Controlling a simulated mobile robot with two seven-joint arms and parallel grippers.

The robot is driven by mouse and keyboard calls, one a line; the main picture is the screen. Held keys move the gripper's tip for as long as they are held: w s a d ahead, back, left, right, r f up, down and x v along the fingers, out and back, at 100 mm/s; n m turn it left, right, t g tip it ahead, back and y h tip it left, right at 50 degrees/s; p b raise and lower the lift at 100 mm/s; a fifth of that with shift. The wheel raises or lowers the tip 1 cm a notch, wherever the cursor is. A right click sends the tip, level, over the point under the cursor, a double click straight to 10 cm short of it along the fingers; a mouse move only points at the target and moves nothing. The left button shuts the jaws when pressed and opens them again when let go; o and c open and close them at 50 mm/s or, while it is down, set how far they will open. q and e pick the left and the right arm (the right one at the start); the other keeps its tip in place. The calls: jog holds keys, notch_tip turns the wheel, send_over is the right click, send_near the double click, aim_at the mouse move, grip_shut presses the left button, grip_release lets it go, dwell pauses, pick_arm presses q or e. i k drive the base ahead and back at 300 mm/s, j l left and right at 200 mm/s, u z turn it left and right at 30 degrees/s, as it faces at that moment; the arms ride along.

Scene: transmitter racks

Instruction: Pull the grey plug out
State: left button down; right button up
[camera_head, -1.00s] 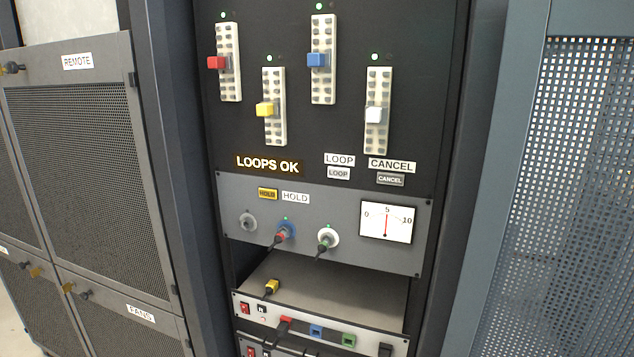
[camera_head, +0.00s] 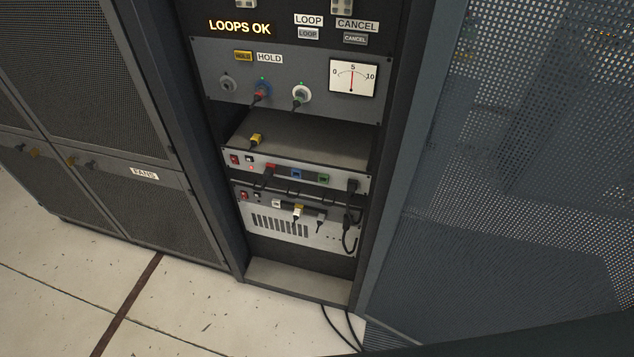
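No plug in the camera_head view is clearly grey. On the lowest unit (camera_head: 268,226) of the open rack, a small dark plug (camera_head: 320,217) with a hanging cord may be grey; it is too small to tell. A dark plug (camera_head: 353,186) with a black cable is at the right end of the unit above. On the meter panel, the grey round socket (camera_head: 228,84) shows no cord. Neither of my grippers is in view.
A red plug (camera_head: 269,170) sits beside blue (camera_head: 296,174) and green (camera_head: 323,179) sockets. A yellow plug (camera_head: 256,140) lies on the shelf. Black cables hang at the rack's right side and reach the floor. A perforated panel (camera_head: 520,150) stands right; floor (camera_head: 180,310) at lower left is clear.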

aim_at(320, 219)
jog(key=z, duration=0.35)
jog(key=i+j+z, duration=0.1)
jog(key=j+z, duration=0.6)
jog(key=k+j+z, duration=0.1)
jog(key=j+z, duration=0.15)
jog(key=j, duration=1.35)
jog(key=k+j, duration=0.1)
jog(key=j, duration=0.5)
